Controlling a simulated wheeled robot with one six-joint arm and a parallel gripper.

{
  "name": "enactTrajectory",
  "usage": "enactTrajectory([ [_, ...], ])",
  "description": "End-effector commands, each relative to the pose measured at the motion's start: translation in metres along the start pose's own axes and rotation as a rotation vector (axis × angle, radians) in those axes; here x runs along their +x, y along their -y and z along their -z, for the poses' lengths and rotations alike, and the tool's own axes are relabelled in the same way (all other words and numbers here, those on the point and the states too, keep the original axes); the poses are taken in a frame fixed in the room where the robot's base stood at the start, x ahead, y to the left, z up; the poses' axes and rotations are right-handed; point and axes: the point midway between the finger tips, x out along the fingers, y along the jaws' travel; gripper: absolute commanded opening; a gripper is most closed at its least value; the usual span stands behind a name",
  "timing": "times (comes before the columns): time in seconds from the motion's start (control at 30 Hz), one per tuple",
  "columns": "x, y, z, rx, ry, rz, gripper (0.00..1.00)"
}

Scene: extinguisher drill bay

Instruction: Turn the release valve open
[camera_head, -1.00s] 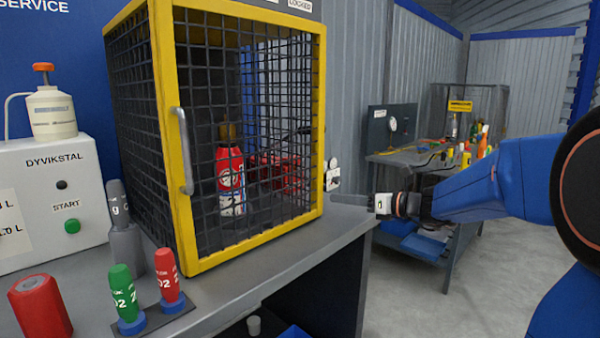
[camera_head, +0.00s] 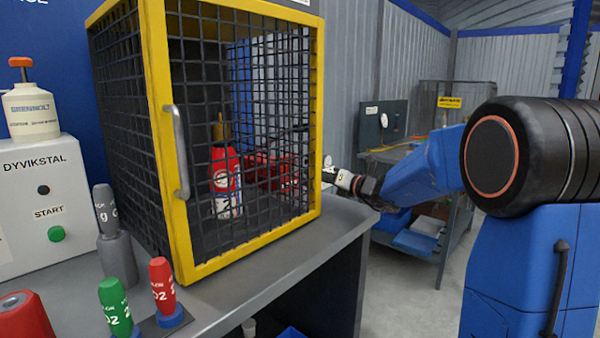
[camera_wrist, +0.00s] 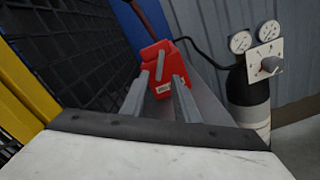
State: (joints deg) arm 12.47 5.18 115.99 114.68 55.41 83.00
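In the head view a small gauge (camera_head: 328,161) shows just beyond the cage's right edge; the knob cannot be made out there.
A yellow-framed mesh cage (camera_head: 184,235) stands on the grey bench (camera_head: 290,262), with a red extinguisher (camera_head: 224,178) inside. A dark hose (camera_wrist: 190,42) runs to the cylinder. A corrugated wall (camera_wrist: 215,20) is behind.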

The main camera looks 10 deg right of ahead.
Motion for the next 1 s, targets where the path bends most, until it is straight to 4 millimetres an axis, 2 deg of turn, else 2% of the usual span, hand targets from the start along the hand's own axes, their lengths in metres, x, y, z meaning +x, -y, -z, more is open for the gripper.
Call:
enactTrajectory([
  [0.03,0.011,-0.001,0.001,0.0,-0.003,-0.003,0.28],
  [0.2,0.039,-0.001,0.001,-0.001,-0.002,-0.003,0.28],
  [0.4,0.063,0.0,0.001,-0.001,-0.002,-0.001,0.28],
  [0.6,0.072,-0.001,0.0,-0.001,0.0,-0.001,0.28],
  [0.87,0.072,0.0,0.0,-0.001,0.0,-0.001,0.28],
  [0.97,0.072,0.0,0.0,-0.001,0.0,-0.001,0.04],
  [1.0,0.072,0.0,0.0,-0.001,0.0,-0.001,0.0],
])
